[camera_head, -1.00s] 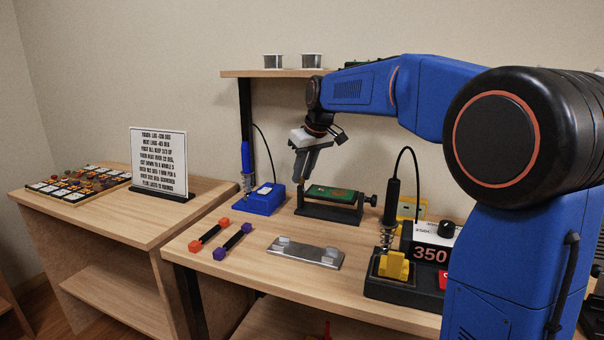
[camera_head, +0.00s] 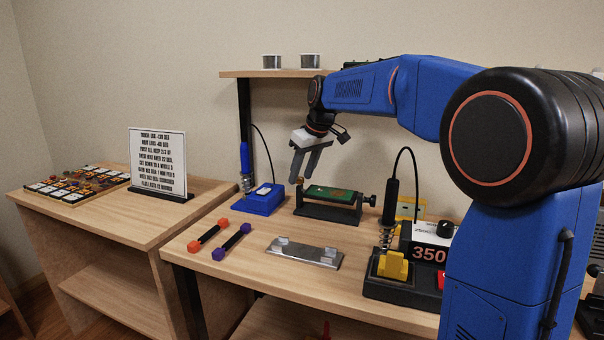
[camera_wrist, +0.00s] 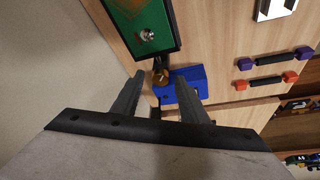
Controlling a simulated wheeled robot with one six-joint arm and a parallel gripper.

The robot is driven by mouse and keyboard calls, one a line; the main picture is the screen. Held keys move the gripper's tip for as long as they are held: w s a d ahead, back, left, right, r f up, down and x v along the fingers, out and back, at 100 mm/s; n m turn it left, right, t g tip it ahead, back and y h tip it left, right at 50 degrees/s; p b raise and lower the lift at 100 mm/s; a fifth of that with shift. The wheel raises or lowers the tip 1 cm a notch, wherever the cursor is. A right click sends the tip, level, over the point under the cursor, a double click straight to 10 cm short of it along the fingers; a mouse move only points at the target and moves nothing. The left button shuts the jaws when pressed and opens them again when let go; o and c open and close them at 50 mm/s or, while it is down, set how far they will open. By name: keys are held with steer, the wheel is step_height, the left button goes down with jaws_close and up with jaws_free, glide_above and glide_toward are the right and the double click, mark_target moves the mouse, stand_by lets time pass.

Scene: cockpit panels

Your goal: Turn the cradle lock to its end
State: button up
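The board cradle (camera_head: 330,213) is a dark frame on the bench holding a green circuit board (camera_head: 334,193). A black knob (camera_head: 370,200) sticks out at its right end. In the wrist view the green board (camera_wrist: 140,15) shows at the top with a small silver part on it. A round brass-coloured piece (camera_wrist: 160,77) shows below the cradle's end, between my fingers in the picture; I cannot tell if it is the cradle lock. My gripper (camera_head: 302,178) is open and empty, above the cradle's left end. Its two fingers (camera_wrist: 160,83) also show apart in the wrist view.
A blue station (camera_head: 260,200) with an upright blue handle stands just left of the cradle. A soldering station (camera_head: 400,265) stands at right. A metal bar (camera_head: 305,252) and two dumbbell-shaped pieces (camera_head: 220,240) lie in front. A shelf (camera_head: 270,74) with cups is behind.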

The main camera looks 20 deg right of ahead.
steer(key=v, duration=1.2)
stand_by(0.3)
